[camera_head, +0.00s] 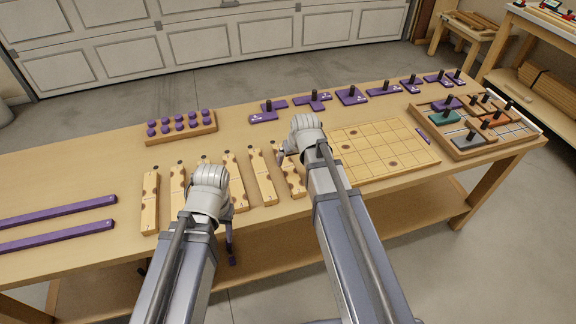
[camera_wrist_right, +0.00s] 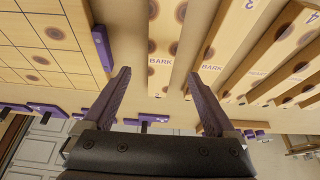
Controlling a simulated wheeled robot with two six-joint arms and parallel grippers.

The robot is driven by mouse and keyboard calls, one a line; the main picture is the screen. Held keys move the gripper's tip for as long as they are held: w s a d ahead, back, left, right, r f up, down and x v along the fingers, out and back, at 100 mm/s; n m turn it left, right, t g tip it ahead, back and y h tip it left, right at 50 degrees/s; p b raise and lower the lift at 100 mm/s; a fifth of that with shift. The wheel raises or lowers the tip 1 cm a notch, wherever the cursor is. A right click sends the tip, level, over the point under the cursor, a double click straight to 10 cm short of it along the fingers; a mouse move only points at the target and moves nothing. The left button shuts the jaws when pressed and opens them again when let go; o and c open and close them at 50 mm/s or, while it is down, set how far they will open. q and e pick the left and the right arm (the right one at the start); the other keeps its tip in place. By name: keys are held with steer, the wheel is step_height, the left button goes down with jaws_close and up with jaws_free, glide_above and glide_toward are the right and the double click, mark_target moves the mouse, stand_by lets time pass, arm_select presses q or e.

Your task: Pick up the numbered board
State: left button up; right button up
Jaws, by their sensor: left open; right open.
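Several pale wooden boards lie in a row on the bench, including one at the row's left end (camera_head: 150,210) and one near the middle (camera_head: 262,178). In the right wrist view, one board (camera_wrist_right: 162,35) reads "BARK", and its neighbour (camera_wrist_right: 222,42) also bears "BARK" and a number. Which board the task means I cannot tell. My right gripper (camera_wrist_right: 160,100) is open and empty, with the first BARK board showing between its fingers. In the head view it is mostly hidden by its wrist. My left gripper (camera_head: 231,255) is open near the bench's front edge, partly hidden by its arm.
A square grid board (camera_head: 375,150) lies right of the row. Purple knobbed pieces (camera_head: 350,96) line the back edge. A peg block (camera_head: 180,128) stands at back left, two purple bars (camera_head: 55,235) at left, and a wooden tray (camera_head: 468,150) at right.

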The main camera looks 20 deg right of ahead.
mark_target(288, 167)
steer(key=shift+b+x, duration=0.85)
steer(key=shift+x, duration=0.05)
steer(key=b+x, duration=0.5)
steer(key=x, duration=0.1)
steer(key=shift+w+a, duration=0.1)
steer(key=shift+w, duration=0.05)
steer(key=shift+r, duration=0.1)
steer(key=shift+c, duration=0.2)
jaws_close()
